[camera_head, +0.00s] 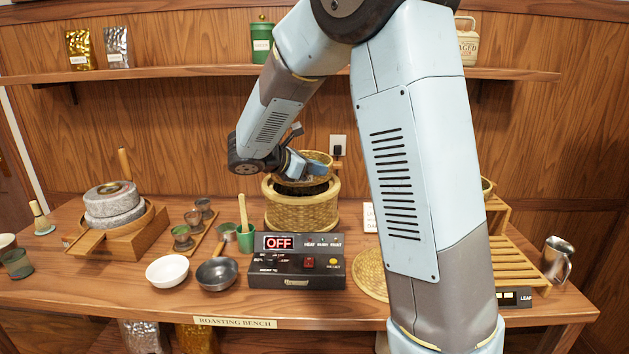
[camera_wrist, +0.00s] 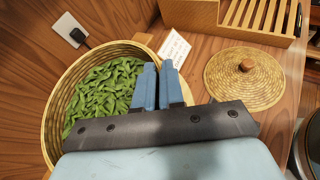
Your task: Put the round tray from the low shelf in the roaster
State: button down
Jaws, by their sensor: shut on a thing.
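The round woven tray (camera_head: 318,156) is in my gripper, over the roaster in the head view. In the wrist view the tray (camera_wrist: 57,100) is full of green leaves. My gripper's blue fingers (camera_wrist: 158,88) are shut on its right rim; the gripper (camera_head: 305,168) also shows in the head view. The roaster (camera_head: 300,212) is a round woven basket with a dark open top, on the bench behind the control box. The tray looks tilted in the head view and above the roaster's rim. The roaster cannot be made out beneath the tray in the wrist view.
A control box (camera_head: 297,272) reading OFF stands in front of the roaster. A green cup (camera_head: 245,240) is at its left. A woven lid (camera_wrist: 235,88) with a knob lies to the right, near a white card (camera_wrist: 174,48). A slatted wooden stand (camera_head: 515,258) is farther right.

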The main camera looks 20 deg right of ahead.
aim_at(316, 177)
jog(key=f, duration=0.3)
jog(key=shift+w+f, duration=0.2)
jog(key=c, duration=1.2)
grip_release()
jog(key=shift+c, duration=0.2)
jog(key=v, duration=1.2)
jog(key=s+d+r+m+g+y, duration=0.3)
jog(key=s+d+m+y, duration=0.2)
jog(key=s+d+m, duration=0.6)
jog(key=s+m+t+y, duration=0.4)
jog(key=s+m+y, duration=0.3)
jog(key=s, duration=1)
jog(key=shift+r+m+y, duration=0.3)
jog(key=shift+m+y, duration=0.1)
jog(key=shift+m, duration=0.7)
